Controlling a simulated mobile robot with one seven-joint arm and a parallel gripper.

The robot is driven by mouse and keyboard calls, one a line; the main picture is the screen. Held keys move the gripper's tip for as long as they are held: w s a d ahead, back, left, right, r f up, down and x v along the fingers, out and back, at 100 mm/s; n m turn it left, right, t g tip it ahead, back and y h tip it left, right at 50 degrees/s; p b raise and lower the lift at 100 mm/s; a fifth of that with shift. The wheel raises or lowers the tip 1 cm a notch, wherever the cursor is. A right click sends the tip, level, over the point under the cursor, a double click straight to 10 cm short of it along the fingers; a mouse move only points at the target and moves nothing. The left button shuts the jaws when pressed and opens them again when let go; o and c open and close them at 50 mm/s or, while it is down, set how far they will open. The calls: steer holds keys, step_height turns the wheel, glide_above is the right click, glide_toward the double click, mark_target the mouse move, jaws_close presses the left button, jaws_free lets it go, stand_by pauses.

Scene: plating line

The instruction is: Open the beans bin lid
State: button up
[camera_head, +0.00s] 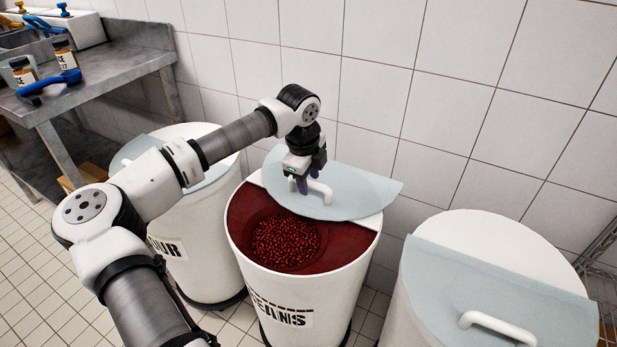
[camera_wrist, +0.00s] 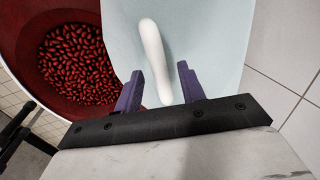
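The beans bin (camera_head: 300,300) is a white round bin in the middle of the head view, with a label reading partly "EANS". Its pale blue lid (camera_head: 352,190) is folded back over the rear, so the front is uncovered and red beans (camera_head: 285,241) show inside; beans also show in the wrist view (camera_wrist: 75,60). The lid has a white bar handle (camera_head: 322,188), which also shows in the wrist view (camera_wrist: 155,60). My gripper (camera_head: 302,184) is at the handle. In the wrist view its purple fingers (camera_wrist: 160,88) stand apart on either side of the handle, with gaps visible.
A bin labelled partly "UR" (camera_head: 180,262) stands to the left, partly behind my arm. Another white bin with a closed pale blue lid (camera_head: 480,290) stands at the right. A tiled wall (camera_head: 400,100) is close behind. A metal counter (camera_head: 110,70) is at upper left.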

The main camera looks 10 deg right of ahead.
step_height(320, 180, up, 14)
steer(key=s+a, duration=0.1)
steer(key=s, duration=0.1)
steer(key=shift+a+f, duration=0.2)
steer(key=shift+a, duration=0.1)
steer(key=shift+s, duration=0.1)
